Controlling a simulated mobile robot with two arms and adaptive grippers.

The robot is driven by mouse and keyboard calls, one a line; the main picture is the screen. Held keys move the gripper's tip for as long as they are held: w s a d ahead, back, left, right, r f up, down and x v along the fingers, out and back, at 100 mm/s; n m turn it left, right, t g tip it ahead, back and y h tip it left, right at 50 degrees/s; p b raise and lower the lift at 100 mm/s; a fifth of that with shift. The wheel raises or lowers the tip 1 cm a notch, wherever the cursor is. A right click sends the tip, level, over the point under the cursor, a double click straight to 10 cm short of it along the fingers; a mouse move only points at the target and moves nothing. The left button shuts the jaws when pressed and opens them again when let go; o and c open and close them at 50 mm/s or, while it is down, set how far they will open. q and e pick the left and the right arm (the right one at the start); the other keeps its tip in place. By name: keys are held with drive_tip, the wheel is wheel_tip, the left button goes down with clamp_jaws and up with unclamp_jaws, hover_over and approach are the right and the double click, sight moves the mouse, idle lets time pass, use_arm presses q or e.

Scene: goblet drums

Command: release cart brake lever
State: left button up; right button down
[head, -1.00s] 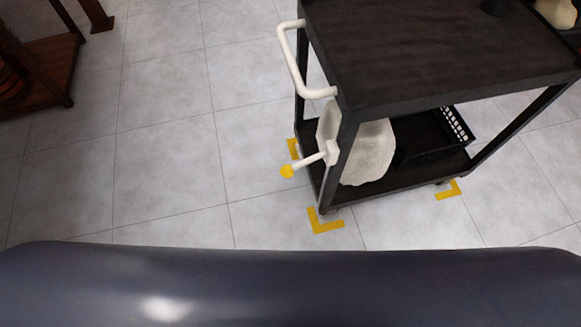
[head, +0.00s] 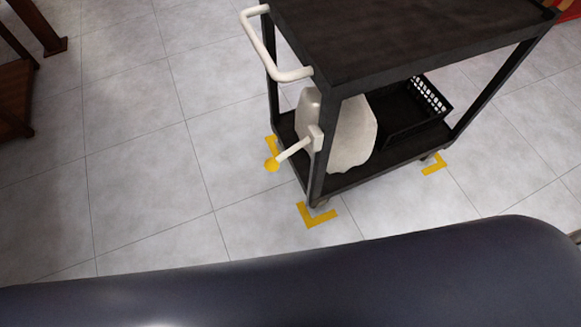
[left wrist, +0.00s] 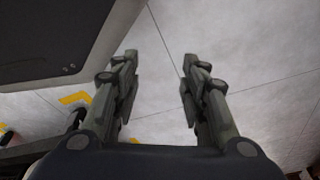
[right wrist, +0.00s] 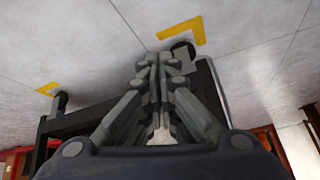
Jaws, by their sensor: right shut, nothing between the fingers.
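The dark cart (head: 400,50) stands in the upper right of the head view. Its brake lever is a short white arm with a yellow ball end (head: 271,165), sticking out to the left from a white bracket on the near leg post. My left gripper (left wrist: 160,60) is open and empty over the floor, with a dark panel beside it. My right gripper (right wrist: 156,60) has its fingers together, in front of dark cart framing and a cart wheel (right wrist: 183,50). Neither gripper shows in the head view, and no lever is clear in the wrist views.
A white push handle (head: 265,45) juts from the cart's left end. A white bag-like object (head: 352,135) and a black basket (head: 405,112) sit on the lower shelf. Yellow corner marks (head: 318,217) lie at the wheels.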

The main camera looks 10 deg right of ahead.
use_arm(q)
drive_tip(key=w+d+r+t+b, duration=0.1)
drive_tip(key=w+r+b, duration=0.2)
drive_tip(key=w+b, duration=0.3)
drive_tip(key=w+d+r+t+b, duration=0.2)
drive_tip(key=w+r+b, duration=0.15)
drive_tip(key=w, duration=0.35)
use_arm(e)
drive_tip(key=w+a+r+m+t+y, duration=0.1)
drive_tip(key=w+r+m+t+y, duration=0.15)
drive_tip(key=w+r, duration=0.55)
drive_tip(key=w+a+r+m+t+y, duration=0.1)
drive_tip(key=w+r+m+t+y, duration=0.2)
drive_tip(key=w, duration=0.8)
use_arm(q)
wheel_tip(320, 180, up, 15)
drive_tip(key=w+t+b, duration=0.2)
drive_tip(key=b, duration=0.7)
drive_tip(key=shift+w+h, duration=0.4)
use_arm(e)
drive_tip(key=s+a+r+m+y, duration=0.1)
drive_tip(key=a+r+m+y, duration=0.1)
drive_tip(key=a+r+y, duration=0.6)
drive_tip(key=shift+s+a+r+m+y, duration=0.15)
drive_tip(key=shift+s+r+m+y, duration=0.35)
drive_tip(key=shift+r, duration=2.05)
drive_tip(key=shift+w, duration=0.2)
